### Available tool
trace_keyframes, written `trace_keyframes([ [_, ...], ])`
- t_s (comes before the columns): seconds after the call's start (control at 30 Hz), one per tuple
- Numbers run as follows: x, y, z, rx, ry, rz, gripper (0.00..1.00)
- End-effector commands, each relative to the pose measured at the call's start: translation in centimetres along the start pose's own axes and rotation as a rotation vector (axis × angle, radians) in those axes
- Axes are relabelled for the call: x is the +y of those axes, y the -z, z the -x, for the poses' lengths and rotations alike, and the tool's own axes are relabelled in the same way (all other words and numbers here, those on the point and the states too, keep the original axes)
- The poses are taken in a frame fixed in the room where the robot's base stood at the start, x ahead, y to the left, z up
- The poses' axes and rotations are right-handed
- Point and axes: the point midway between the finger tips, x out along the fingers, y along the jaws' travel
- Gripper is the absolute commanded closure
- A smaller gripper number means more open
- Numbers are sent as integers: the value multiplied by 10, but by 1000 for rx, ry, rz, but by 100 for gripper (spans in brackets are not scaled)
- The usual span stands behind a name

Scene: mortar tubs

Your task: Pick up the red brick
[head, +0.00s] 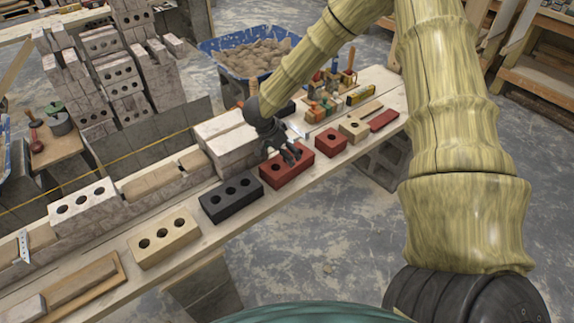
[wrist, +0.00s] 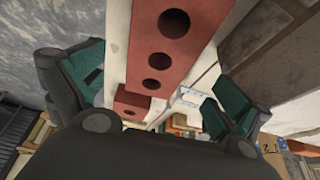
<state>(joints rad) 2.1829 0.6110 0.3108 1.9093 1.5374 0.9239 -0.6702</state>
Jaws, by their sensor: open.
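The red brick (head: 285,176) with three round holes lies on the plank bench, between a black brick and a smaller red brick. My gripper (head: 283,153) is at this brick, over its back left part, and hides some of its top. In the wrist view the red brick (wrist: 166,41) runs between my two spread fingers, and a gap shows on both sides. My gripper (wrist: 155,92) is open and empty. I cannot tell how far the fingertips reach down beside the brick.
The black brick (head: 232,205) and a cream brick (head: 164,248) lie to the left. A smaller one-hole red brick (head: 331,150), a tan block (head: 355,136) and a flat red piece (head: 384,121) lie to the right. Pale blocks (head: 228,158) stand close behind. The bench's front edge is clear.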

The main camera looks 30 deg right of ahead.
Motion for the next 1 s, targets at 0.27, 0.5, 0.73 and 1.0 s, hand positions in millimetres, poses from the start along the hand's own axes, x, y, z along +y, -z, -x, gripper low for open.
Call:
trace_keyframes([
  [0.27, -1, -1, -19, 0, 1, 1, 0],
  [0.5, -1, 0, -43, 0, -2, 0, 0],
  [0.73, -1, 0, -66, 0, 0, 1, 0],
  [1.0, -1, 0, -67, 0, 1, 1, 7],
])
